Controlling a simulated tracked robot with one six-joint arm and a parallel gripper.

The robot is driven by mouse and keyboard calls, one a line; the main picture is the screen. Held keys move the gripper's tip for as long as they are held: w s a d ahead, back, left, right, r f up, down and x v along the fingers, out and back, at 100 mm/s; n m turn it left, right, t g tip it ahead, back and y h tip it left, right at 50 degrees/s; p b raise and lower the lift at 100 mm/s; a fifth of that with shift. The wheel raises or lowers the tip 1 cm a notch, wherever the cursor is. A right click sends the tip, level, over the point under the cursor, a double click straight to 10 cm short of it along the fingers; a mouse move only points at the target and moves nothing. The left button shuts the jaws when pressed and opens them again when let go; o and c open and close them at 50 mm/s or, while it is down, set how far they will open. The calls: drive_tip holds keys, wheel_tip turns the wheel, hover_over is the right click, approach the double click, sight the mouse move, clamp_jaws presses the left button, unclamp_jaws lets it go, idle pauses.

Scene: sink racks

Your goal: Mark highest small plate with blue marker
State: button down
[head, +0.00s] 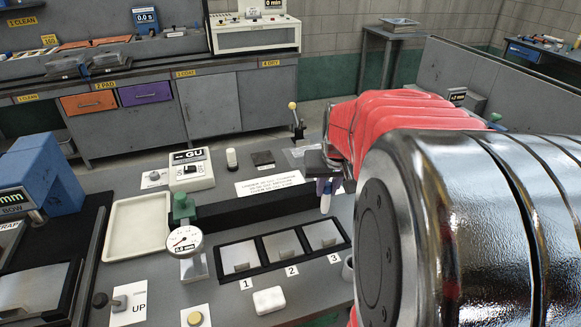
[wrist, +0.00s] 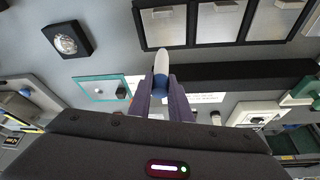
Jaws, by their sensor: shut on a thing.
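My gripper (wrist: 161,98) is shut on a marker (wrist: 161,62), white with a blue band between the purple fingers. In the head view the marker (head: 326,201) hangs roughly upright beyond the slot labelled 3; my arm hides part of the gripper. Three small square plates, plate 1 (head: 240,256), plate 2 (head: 284,245) and plate 3 (head: 323,232), lie in a black three-slot holder (head: 262,272). Each has a small grey piece on it. The wrist view shows part of the holder (wrist: 188,28) at the top. I cannot tell which plate is highest.
A dial gauge (head: 185,240) stands left of the holder. A long black bar (head: 240,210) runs behind it. A white block (head: 268,300) lies in front. An empty cream tray (head: 138,228) is at left. My arm blocks the right side.

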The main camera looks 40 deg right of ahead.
sight(327, 205)
drive_tip(key=shift+s+f, duration=0.1)
drive_tip(key=shift+f, duration=2.9)
drive_tip(key=shift+s+f, duration=0.1)
drive_tip(key=shift+f, duration=0.5)
idle(0.6)
drive_tip(key=shift+r, duration=3.65)
